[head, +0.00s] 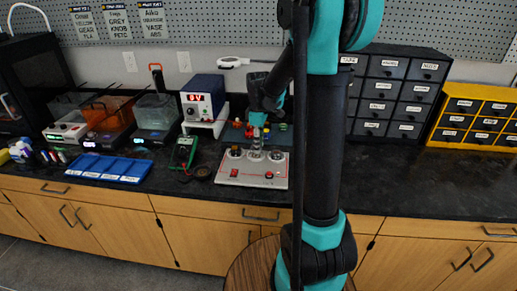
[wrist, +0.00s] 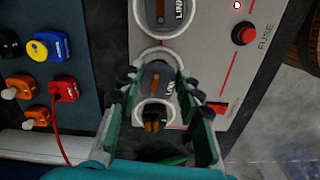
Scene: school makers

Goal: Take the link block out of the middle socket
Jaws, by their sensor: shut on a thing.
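A grey panel (head: 226,175) on the dark bench carries three round sockets in a row. My gripper (head: 257,150) reaches down onto the middle one. In the wrist view my gripper (wrist: 158,80) has one finger on each side of the dark link block (wrist: 155,78) and is shut on it. The block is over the middle socket (wrist: 160,57), whose pale rim shows; I cannot tell whether it is lifted. The right socket (wrist: 161,14) holds another dark block marked LINK.
A red fuse button (wrist: 244,33) and a red switch (wrist: 217,107) are on the panel. A board with coloured plugs (wrist: 62,90) and a red lead stands behind it. A green meter (head: 183,153) and blue tray (head: 107,168) lie left.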

